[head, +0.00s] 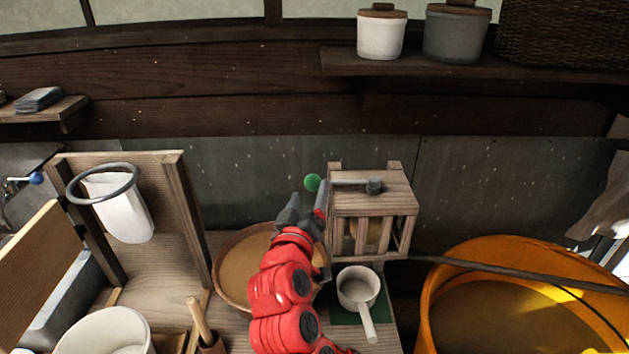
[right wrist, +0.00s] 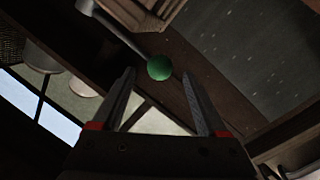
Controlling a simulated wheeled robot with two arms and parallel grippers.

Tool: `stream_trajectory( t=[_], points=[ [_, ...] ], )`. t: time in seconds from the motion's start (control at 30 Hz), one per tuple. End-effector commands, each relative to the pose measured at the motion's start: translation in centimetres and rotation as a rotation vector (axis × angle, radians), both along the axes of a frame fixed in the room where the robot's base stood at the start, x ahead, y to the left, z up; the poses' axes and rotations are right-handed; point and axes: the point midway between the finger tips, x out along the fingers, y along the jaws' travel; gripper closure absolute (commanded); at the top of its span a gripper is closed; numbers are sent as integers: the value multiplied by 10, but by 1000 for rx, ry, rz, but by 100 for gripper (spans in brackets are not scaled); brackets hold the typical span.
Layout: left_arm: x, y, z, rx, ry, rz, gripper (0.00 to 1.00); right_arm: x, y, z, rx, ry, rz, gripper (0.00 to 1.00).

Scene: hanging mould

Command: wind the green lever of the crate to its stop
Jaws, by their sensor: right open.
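The wooden crate (head: 372,207) stands at the back of the bench, with slatted sides. Its lever (head: 348,183) is a grey rod that runs from a dark hub (head: 375,186) on the crate's top out to the left, ending in a green ball knob (head: 312,182). My right gripper (head: 308,200) is open just in front of the knob in the head view. In the right wrist view the green knob (right wrist: 159,67) shows between and beyond the two open fingertips (right wrist: 158,82); I cannot tell whether they touch it. My left gripper is not in view.
A wide bowl (head: 240,268) sits beneath my right arm. A white saucepan (head: 357,288) stands on a green mat in front of the crate. An orange tub (head: 440,300) is at the right. A wooden stand with a ringed white bag (head: 122,207) is at the left.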

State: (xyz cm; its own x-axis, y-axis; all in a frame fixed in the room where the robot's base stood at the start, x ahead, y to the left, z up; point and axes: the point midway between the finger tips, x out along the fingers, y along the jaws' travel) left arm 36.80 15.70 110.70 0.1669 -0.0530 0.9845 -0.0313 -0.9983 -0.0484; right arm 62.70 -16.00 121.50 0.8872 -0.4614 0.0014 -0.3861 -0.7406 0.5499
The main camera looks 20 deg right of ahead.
Motion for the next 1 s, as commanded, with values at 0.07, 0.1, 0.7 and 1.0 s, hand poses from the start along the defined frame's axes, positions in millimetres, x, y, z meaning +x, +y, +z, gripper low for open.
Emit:
stream_trajectory(
  t=[0.07, 0.1, 0.7, 1.0],
  points=[
    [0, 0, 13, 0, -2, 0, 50, 15, -9, 5, 4, 6, -4, 24],
    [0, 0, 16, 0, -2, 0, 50, 22, -12, 4, 3, 6, -2, 24],
    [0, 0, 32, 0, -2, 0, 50, 71, -36, 1, 1, 2, 3, 24],
    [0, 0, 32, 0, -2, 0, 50, 71, -35, 1, 1, 2, 3, 56]
  ],
)
